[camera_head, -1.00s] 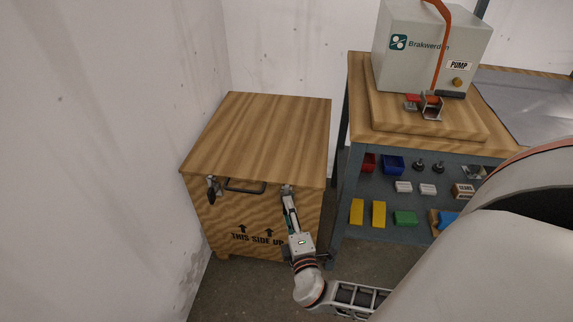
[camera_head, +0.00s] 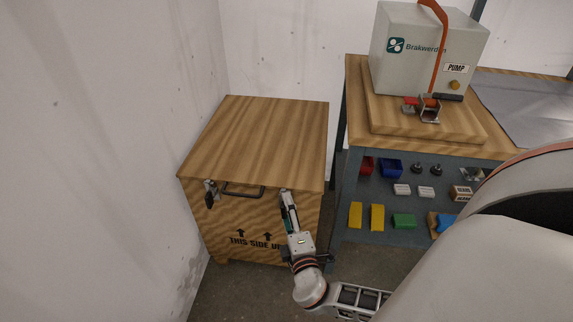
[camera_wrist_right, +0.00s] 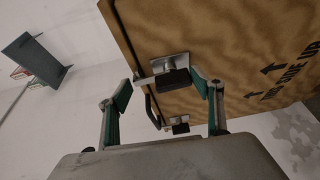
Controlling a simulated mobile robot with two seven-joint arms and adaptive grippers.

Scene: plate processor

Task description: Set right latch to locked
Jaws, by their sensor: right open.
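The wooden crate (camera_head: 252,140) stands against the left wall with its lid down. The right latch (camera_head: 284,192) is on the crate's front, just right of the handle, and is mostly covered by my right gripper (camera_head: 288,205) in the head view. In the right wrist view, the right latch (camera_wrist_right: 172,78) shows a metal plate and a dark lever between my two spread fingers (camera_wrist_right: 162,86). The right gripper is open, with its fingers on either side of the latch; contact cannot be told. My left gripper is out of view.
The crate's bar handle (camera_head: 244,188) and left latch (camera_head: 211,192) sit left of the right latch. A workbench (camera_head: 352,140) with a pump box (camera_head: 420,60) stands close to the crate's right. Open floor lies in front.

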